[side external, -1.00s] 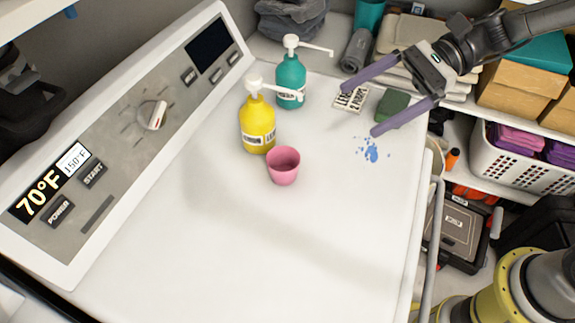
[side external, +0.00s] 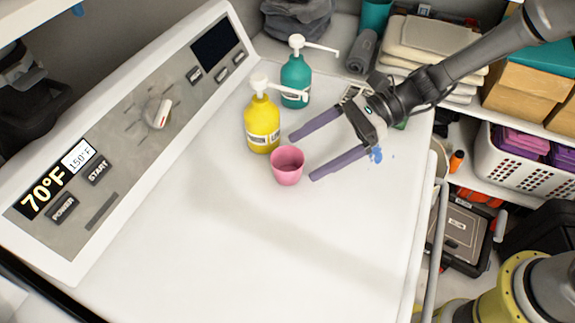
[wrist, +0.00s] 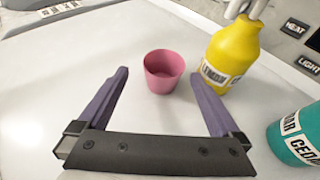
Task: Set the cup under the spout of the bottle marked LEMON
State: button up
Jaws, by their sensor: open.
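The pink cup (side external: 286,170) stands upright and empty on the white top, just in front of the yellow pump bottle (side external: 262,128); it also shows in the wrist view (wrist: 164,78). The yellow bottle's label is partly legible in the wrist view (wrist: 232,58), and its white spout points right in the side view. A teal pump bottle (side external: 296,75) behind it reads CEDAR in the wrist view (wrist: 296,138). My gripper (side external: 302,158) is open and low, right of the cup, its fingers pointing at it. In the wrist view the cup appears beyond and between the fingertips.
A control panel (side external: 130,135) rises along the left. Folded cloths (side external: 430,50) and boxes (side external: 520,85) lie on shelving at the back right. The front of the white top is clear.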

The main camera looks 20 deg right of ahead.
aim_at(274, 168)
jog(key=x, duration=0.5)
jog(key=shift+w+a+r, duration=0.1)
jog(key=shift+w+r, duration=0.15)
jog(key=shift+c, duration=0.3)
jog(key=c, duration=1.4)
jog(key=shift+o, duration=0.2)
jog(key=shift+r, duration=0.15)
